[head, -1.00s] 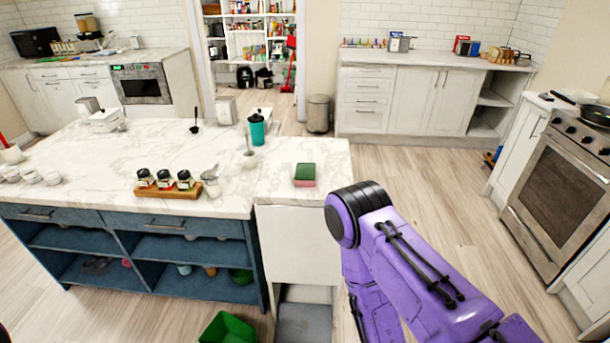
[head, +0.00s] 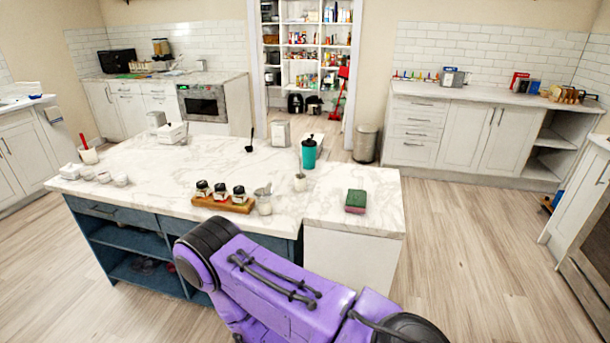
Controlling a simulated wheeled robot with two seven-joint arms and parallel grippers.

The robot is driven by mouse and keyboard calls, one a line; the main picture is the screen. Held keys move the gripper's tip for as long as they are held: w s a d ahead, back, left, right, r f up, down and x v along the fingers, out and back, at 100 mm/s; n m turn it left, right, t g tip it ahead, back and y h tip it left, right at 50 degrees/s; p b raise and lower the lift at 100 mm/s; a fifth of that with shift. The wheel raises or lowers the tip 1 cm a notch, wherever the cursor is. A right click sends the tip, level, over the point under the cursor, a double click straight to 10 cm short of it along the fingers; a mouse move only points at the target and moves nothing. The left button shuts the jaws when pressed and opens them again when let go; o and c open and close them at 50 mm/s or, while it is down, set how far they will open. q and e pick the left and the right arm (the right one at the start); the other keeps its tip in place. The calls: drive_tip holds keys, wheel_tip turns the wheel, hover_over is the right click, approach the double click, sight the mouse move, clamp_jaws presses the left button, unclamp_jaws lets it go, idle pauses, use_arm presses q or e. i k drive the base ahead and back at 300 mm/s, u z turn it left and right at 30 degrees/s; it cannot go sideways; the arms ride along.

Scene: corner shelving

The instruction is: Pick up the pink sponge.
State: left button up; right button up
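The sponge (head: 356,199) lies on the near right part of the white marble island top (head: 385,182), close to its front edge. Its upper face is green and its lower part is pink. Nothing touches it from above. My purple arm crosses the bottom of the head view, in front of the island and nearer to me than the sponge. Its links hide part of the island's front. Neither of my grippers shows in this view.
The counter around the sponge is bare. Open floor (head: 460,260) lies to the right.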

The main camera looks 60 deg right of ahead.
sight(356, 201)
drive_tip(key=u, duration=0.05)
drive_tip(key=k, duration=0.8)
drive_tip(key=z, duration=1.25)
drive_tip(key=i, duration=0.1)
drive_tip(key=z, duration=0.05)
